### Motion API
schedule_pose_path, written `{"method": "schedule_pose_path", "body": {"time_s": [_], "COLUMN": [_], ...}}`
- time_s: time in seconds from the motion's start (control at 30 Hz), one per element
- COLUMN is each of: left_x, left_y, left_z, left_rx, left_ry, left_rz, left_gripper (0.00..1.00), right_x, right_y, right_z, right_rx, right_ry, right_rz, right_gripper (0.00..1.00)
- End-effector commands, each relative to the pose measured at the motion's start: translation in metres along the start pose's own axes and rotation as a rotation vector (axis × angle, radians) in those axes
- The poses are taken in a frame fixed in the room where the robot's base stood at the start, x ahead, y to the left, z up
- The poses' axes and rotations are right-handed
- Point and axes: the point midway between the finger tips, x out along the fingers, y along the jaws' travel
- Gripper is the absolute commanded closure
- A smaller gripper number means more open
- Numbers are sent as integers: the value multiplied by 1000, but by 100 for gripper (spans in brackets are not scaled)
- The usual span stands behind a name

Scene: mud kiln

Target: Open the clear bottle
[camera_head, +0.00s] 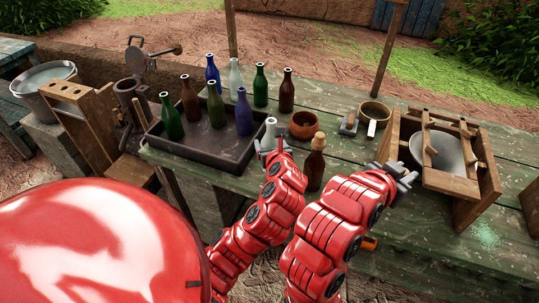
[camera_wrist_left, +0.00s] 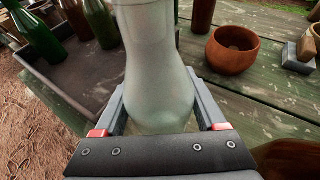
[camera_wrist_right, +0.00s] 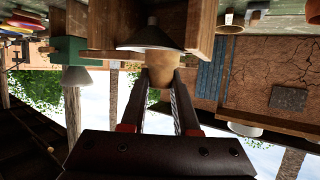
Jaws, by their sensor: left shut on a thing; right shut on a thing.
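The clear bottle (camera_wrist_left: 158,75), pale and frosted, stands between the fingers of my left gripper (camera_wrist_left: 160,118), which is shut around its body. In the head view its pale top (camera_head: 270,124) shows above the left gripper (camera_head: 272,150), with no stopper visible on it. My right gripper (camera_head: 408,176) is to the right, apart from the bottle, near the wooden frame. In the right wrist view the right gripper (camera_wrist_right: 161,88) is shut on a tan, cork-like stopper (camera_wrist_right: 160,72). The bottle's mouth is outside the left wrist view.
A dark tray (camera_head: 190,153) holds several coloured bottles. A corked brown bottle (camera_head: 316,166) stands between my arms. A reddish bowl (camera_head: 303,125) is behind it. A wooden frame with a grey bowl (camera_head: 452,155) stands at the right. Some green tabletop (camera_head: 350,150) is bare.

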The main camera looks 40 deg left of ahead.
Motion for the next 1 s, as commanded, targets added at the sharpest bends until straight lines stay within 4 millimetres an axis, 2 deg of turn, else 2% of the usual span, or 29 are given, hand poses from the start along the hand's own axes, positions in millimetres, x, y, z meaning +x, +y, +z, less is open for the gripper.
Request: {"method": "schedule_pose_path", "body": {"time_s": [0.13,0.3,0.4,0.73,0.77,0.9,1.0], "left_x": [10,19,22,23,23,23,23], "left_y": [-2,-2,-3,-3,-3,-3,-3], "left_z": [2,-22,-29,-31,-31,-31,-31], "left_rx": [0,2,3,4,3,3,3], "left_ry": [2,6,1,0,0,0,0], "left_rz": [4,2,1,2,2,2,2], "left_gripper": [100,100,100,100,22,0,0], "right_x": [-1,-1,-1,-2,-2,-2,-2], "right_y": [0,0,0,0,0,0,0], "right_z": [-2,-3,-4,-4,-4,-4,-4], "right_rx": [0,0,0,0,0,0,0], "right_ry": [0,0,0,0,0,0,0], "right_rz": [0,0,0,0,0,0,0], "right_gripper": [100,100,100,100,100,100,100]}}
